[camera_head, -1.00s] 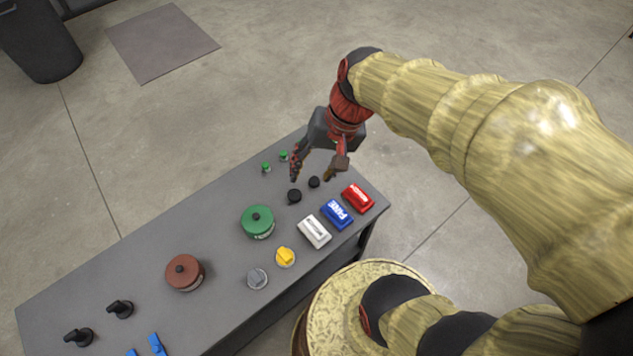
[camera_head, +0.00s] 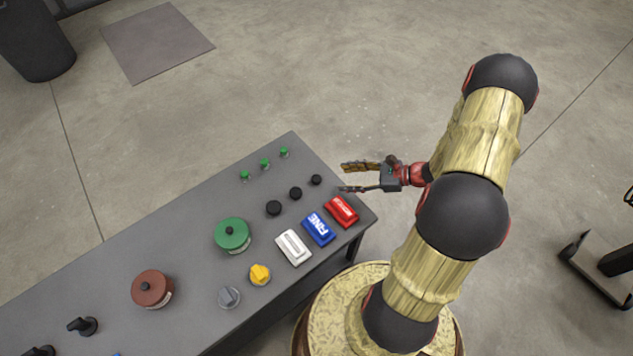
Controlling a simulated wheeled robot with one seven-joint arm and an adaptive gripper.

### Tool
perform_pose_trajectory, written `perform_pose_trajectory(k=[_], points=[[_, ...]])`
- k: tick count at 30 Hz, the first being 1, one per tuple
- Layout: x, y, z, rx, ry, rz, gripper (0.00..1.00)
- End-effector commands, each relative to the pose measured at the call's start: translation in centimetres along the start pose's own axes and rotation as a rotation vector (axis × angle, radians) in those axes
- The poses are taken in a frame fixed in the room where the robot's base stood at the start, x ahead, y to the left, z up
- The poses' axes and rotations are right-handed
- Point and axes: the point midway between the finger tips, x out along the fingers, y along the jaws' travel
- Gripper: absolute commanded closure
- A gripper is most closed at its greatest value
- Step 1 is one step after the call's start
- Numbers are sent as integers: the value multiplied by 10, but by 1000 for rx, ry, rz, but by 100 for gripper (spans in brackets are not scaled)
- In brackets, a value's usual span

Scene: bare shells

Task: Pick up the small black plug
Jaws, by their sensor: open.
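Three round black plugs sit in a slanting row on the grey table near its far right end. The smallest-looking black plug (camera_head: 316,180) is at the right end of the row, closest to my gripper. A middle black plug (camera_head: 295,193) and a larger black plug (camera_head: 273,208) lie to its left. My gripper (camera_head: 343,178) is open and empty, its two fingers pointing left. In the picture its tips are just right of the smallest plug and apart from it. I cannot tell its height above the table.
Red (camera_head: 341,211), blue (camera_head: 319,229) and white (camera_head: 293,247) blocks lie along the near edge of the table (camera_head: 190,210). Several green plugs (camera_head: 265,163) line the far edge.

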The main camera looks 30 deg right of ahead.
Motion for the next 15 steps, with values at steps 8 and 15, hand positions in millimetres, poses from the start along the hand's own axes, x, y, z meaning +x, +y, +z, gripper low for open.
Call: perform_pose_trajectory(k=[8,15], points=[[10,-5,-31,97,-34,-72,52],[51,-8,-30,96,-32,-70,52]])
